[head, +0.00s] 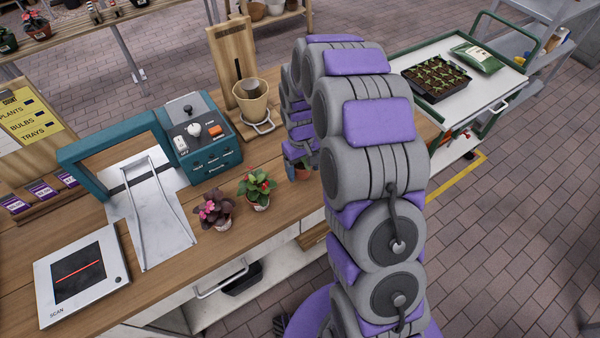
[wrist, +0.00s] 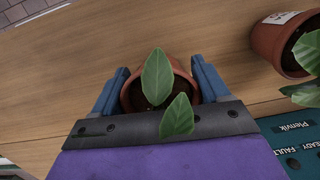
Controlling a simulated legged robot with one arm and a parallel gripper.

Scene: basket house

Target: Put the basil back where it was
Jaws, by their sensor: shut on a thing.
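A small terracotta pot (wrist: 128,97) with broad green leaves (wrist: 157,78), which looks like the basil, is between the blue fingers of my gripper (wrist: 160,88) in the wrist view. My gripper is shut on the pot, one finger on each side. In the head view the pot (head: 303,173) shows only in part beside my gripper (head: 297,168), at the counter's right part; my arm hides the rest. I cannot tell whether the pot touches the wooden counter (head: 160,288).
A red-flowered plant (head: 257,188) and a dark-leaved pink-flowered plant (head: 214,210) stand left of my gripper. Behind them are a teal machine (head: 200,140) and a beige pot on a stand (head: 250,100). A cart (head: 490,98) with a seedling tray (head: 436,80) stands at the right.

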